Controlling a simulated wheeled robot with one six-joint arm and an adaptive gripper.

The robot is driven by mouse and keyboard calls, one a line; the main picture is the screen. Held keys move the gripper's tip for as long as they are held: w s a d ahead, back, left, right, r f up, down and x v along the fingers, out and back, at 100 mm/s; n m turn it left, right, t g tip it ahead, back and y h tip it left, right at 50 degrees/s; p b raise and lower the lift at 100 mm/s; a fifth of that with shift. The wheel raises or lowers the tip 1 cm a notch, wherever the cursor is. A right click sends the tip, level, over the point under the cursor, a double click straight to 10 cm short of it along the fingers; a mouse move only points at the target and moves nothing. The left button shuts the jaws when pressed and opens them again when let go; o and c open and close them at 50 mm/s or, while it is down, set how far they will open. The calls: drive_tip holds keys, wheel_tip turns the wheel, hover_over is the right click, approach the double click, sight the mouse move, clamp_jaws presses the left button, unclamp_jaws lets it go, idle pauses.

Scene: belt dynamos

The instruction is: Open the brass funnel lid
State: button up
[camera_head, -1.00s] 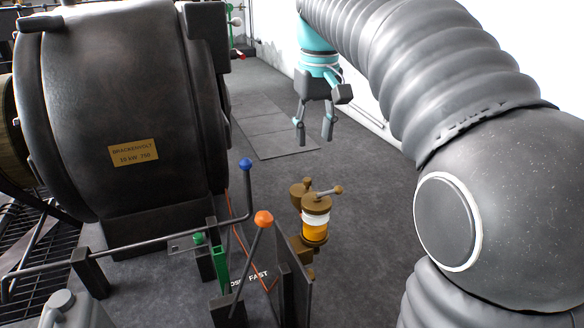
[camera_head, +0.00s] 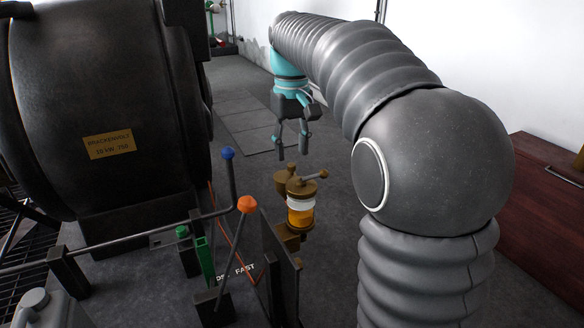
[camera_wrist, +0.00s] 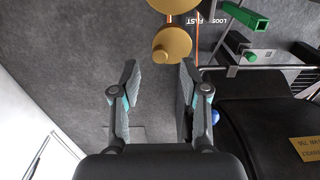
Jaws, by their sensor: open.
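A brass oiler with a glass cup of amber oil (camera_head: 300,216) stands low in the middle of the head view. A brass lever with a round knob (camera_head: 323,174) sticks out from its top. A smaller round brass part, seemingly the lidded funnel (camera_head: 291,172), stands at its back left. In the wrist view a round brass cap (camera_wrist: 174,42) with a small knob, seemingly the funnel lid, appears shut. It lies just beyond the fingertips. My gripper (camera_head: 293,150) points down, open and empty, above and apart from the brass parts. Its spread fingers also show in the wrist view (camera_wrist: 158,72).
An orange-knobbed lever (camera_head: 247,204) and a blue-knobbed lever (camera_head: 228,154) stand left of the oiler, with a dark upright plate (camera_head: 281,270) close by. The large black dynamo (camera_head: 100,100) fills the left. A dark red cabinet (camera_head: 545,200) is at the right. Open floor lies behind the oiler.

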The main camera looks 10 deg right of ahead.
sight(292, 164)
drive_tip(key=shift+f+b, duration=0.35)
drive_tip(key=shift+f, duration=1.75)
clamp_jaws()
